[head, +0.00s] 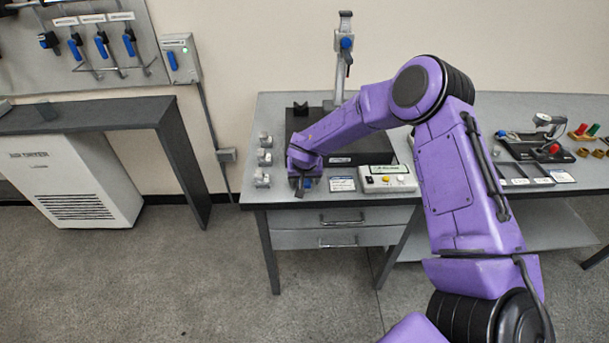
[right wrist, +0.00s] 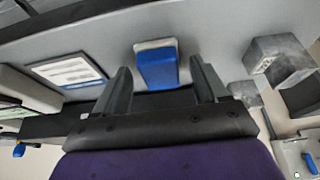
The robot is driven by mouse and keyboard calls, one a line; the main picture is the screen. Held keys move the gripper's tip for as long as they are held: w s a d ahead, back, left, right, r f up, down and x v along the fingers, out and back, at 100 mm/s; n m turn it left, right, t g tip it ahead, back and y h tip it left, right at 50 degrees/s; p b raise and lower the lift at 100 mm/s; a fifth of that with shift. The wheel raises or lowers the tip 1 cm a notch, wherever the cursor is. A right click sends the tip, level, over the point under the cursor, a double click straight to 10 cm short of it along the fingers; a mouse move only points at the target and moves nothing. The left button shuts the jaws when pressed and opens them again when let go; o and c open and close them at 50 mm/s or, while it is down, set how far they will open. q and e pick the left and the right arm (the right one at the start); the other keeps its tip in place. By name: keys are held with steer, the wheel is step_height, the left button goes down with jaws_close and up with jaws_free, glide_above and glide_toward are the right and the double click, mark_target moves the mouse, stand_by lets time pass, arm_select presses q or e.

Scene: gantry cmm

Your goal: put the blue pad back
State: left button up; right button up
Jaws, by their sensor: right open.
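The blue pad (right wrist: 157,70), with a pale grey-white edge, lies on the grey bench top (head: 262,196). In the right wrist view it shows between the two fingers of my right gripper (right wrist: 160,64), with a gap to each finger. In the head view only a small blue bit of it (head: 307,184) shows by the gripper at the bench's front edge. My right gripper is open and empty, pointing down at the bench. My left gripper is not in view.
Grey metal blocks (head: 262,180) stand left of the gripper. A printed card (head: 342,184) and a white control box (head: 389,179) lie to its right. Behind are a dark plate (head: 335,148) and an upright stand (head: 343,60). Trays (head: 520,174) sit farther right.

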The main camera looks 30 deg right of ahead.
steer(key=v, duration=1.2)
steer(key=s+d+f+h, duration=0.1)
steer(key=s+f+h, duration=0.3)
steer(key=s+f, duration=1.5)
steer(key=s+a+f+y, duration=0.1)
steer(key=s+a+f, duration=0.1)
steer(key=s, duration=0.5)
steer(key=s+a+f+y, duration=0.2)
steer(key=s+f, duration=0.3)
steer(key=s, duration=0.3)
steer(key=shift+a+g, duration=0.3)
steer(key=shift+a, duration=0.15)
